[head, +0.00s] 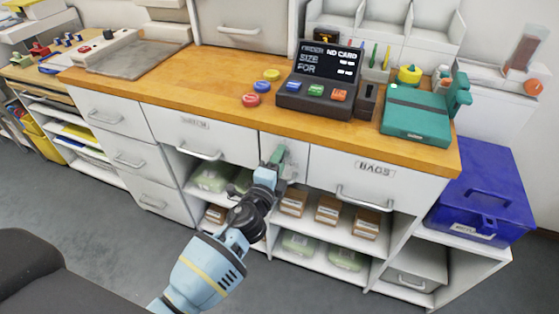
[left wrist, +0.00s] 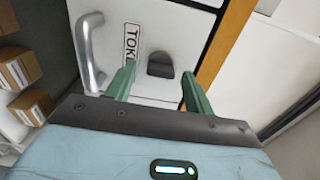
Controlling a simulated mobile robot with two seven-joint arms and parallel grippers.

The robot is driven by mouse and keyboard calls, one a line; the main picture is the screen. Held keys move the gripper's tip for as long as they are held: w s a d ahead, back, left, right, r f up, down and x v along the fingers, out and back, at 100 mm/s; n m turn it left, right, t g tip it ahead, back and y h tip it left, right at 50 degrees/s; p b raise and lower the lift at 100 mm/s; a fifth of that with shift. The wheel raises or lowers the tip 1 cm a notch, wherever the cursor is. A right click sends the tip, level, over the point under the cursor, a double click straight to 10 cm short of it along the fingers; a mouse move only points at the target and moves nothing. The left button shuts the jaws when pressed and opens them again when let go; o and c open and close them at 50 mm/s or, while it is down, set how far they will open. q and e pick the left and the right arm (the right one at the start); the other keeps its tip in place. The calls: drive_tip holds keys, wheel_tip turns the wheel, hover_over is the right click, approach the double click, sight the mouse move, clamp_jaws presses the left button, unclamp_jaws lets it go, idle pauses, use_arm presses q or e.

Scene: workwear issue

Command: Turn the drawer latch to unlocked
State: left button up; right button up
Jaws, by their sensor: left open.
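The latch (left wrist: 160,64) is a small dark knob on a white drawer front (left wrist: 165,18), beside a partly covered label (left wrist: 131,42) reading "TOKE". My left gripper (left wrist: 159,70) is open, its two green fingers on either side of the latch in the picture. Whether they touch it cannot be told. In the head view my left gripper (head: 277,156) is at the narrow drawer front (head: 292,146) between two wider drawers and hides the latch. I cannot tell which setting the latch is in. My right gripper is not in view.
A metal handle (left wrist: 90,55) stands out from the same drawer front. The wooden counter (head: 190,78) overhangs above, holding a dark display unit (head: 325,85) and a teal device (head: 415,115). Open shelves with boxes (head: 328,209) lie below. The BAGS drawer handle (head: 363,200) juts out at right.

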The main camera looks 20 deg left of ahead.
use_arm(q)
drive_tip(key=s, duration=0.7)
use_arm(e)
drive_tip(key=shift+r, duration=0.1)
use_arm(q)
drive_tip(key=shift+s+a, duration=0.1)
drive_tip(key=s+a+f+n+g+p, duration=0.1)
drive_tip(key=s+f+n+g+p, duration=0.15)
drive_tip(key=s, duration=0.35)
drive_tip(key=s+f+n+g+p, duration=0.1)
drive_tip(key=s+f+n, duration=0.25)
drive_tip(key=s, duration=0.25)
drive_tip(key=s+a+f+n+g+p, duration=0.1)
drive_tip(key=s+f+n+g+p, duration=0.1)
drive_tip(key=s+f+n, duration=0.3)
drive_tip(key=s+n+g+h+p, duration=0.1)
drive_tip(key=s+n+g+p, duration=0.2)
drive_tip(key=s, duration=1.7)
drive_tip(key=n, duration=0.2)
drive_tip(key=shift+s+n+g, duration=0.3)
drive_tip(key=shift+s+g, duration=0.05)
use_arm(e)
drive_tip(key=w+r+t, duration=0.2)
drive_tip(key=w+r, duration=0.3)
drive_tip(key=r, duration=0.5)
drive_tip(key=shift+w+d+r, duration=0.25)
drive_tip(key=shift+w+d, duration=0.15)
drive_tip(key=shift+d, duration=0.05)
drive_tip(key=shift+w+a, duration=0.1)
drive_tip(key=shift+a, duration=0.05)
